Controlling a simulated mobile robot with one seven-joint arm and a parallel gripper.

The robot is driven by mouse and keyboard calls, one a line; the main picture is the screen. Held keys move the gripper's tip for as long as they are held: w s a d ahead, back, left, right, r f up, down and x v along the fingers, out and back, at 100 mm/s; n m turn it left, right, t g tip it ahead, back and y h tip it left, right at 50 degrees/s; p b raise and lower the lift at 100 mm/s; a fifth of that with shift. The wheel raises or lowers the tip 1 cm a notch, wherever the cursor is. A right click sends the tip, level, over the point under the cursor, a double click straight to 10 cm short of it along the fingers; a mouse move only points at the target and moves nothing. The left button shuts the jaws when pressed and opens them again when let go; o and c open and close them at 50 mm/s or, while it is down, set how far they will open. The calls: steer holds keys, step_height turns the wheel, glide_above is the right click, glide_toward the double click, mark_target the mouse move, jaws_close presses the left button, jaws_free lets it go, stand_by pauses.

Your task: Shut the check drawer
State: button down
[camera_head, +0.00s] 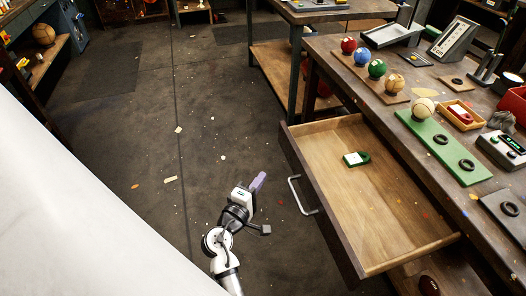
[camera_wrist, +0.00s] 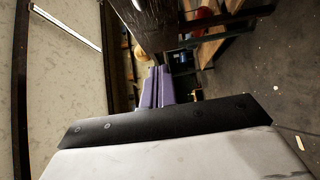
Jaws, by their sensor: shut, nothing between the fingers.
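The check drawer (camera_head: 345,205) stands pulled far out from the workbench, its wooden inside showing. Its dark front panel (camera_head: 318,205) faces left and carries a pale bar handle (camera_head: 302,195). A small green and white item (camera_head: 356,158) lies on the drawer floor. My gripper (camera_head: 258,182) has purple fingers, shut and empty, a little left of the handle and apart from it in the head view. The fingers also show in the wrist view (camera_wrist: 157,87), close together.
The workbench top (camera_head: 385,115) on the right holds several balls, a green board (camera_head: 445,150) with dark rings, trays and devices. Another bench (camera_head: 335,12) stands at the back. The dark floor (camera_head: 150,180) left of the drawer is mostly clear, with small scraps.

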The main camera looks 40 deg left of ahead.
steer(key=p, duration=0.1)
glide_toward(289, 153)
steer(key=w+a, duration=0.2)
steer(key=a, duration=0.1)
steer(key=w, duration=0.1)
steer(key=w+d, duration=0.1)
steer(key=w+p, duration=0.1)
steer(key=shift+d, duration=0.3)
steer(key=shift+w+d+f, duration=0.15)
steer(key=shift+w+d, duration=0.15)
steer(key=shift+w, duration=0.1)
